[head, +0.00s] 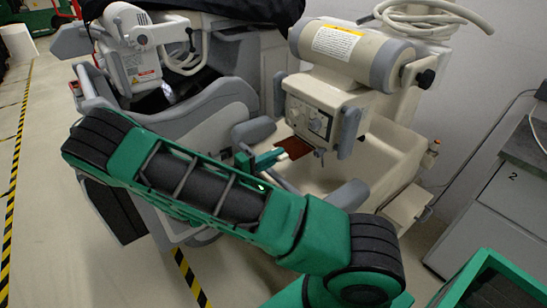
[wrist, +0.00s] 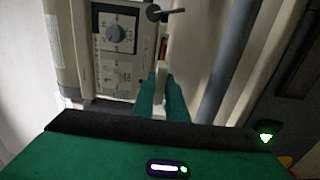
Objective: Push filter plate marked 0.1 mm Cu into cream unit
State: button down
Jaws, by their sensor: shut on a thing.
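The filter plate (head: 295,148) is a copper-brown sheet just below the front of the cream unit (head: 318,112). No marking on it can be read. My gripper (head: 280,154) is shut on its near left edge. In the wrist view the green fingers (wrist: 162,88) point up the picture, and a thin plate (wrist: 163,48) shows nearly edge-on between and beyond them. The cream unit's dial panel (wrist: 115,45) stands just left of the plate there. The plate's far edge is close to the unit's underside; I cannot tell whether it is in a slot.
A second grey-white machine (head: 140,45), partly under a black cover (head: 240,8), stands at the left. A grey handle (head: 350,130) hangs beside the unit's front. A cream cart body (head: 385,165) lies below. Grey drawers (head: 510,200) stand at the right. Open floor (head: 50,200) is at the left.

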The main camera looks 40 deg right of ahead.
jog(key=shift+w+d, duration=0.15)
jog(key=shift+d, duration=3.7)
jog(key=c, duration=1.7)
grip_release()
jog(key=a, duration=1)
jog(key=shift+a, duration=0.4)
jog(key=shift+d+f, duration=0.1)
jog(key=shift+f, duration=0.05)
grip_shut()
jog(key=m, duration=0.1)
send_near(303, 142)
jog(key=shift+d+f, duration=0.35)
jog(key=shift+d, duration=0.15)
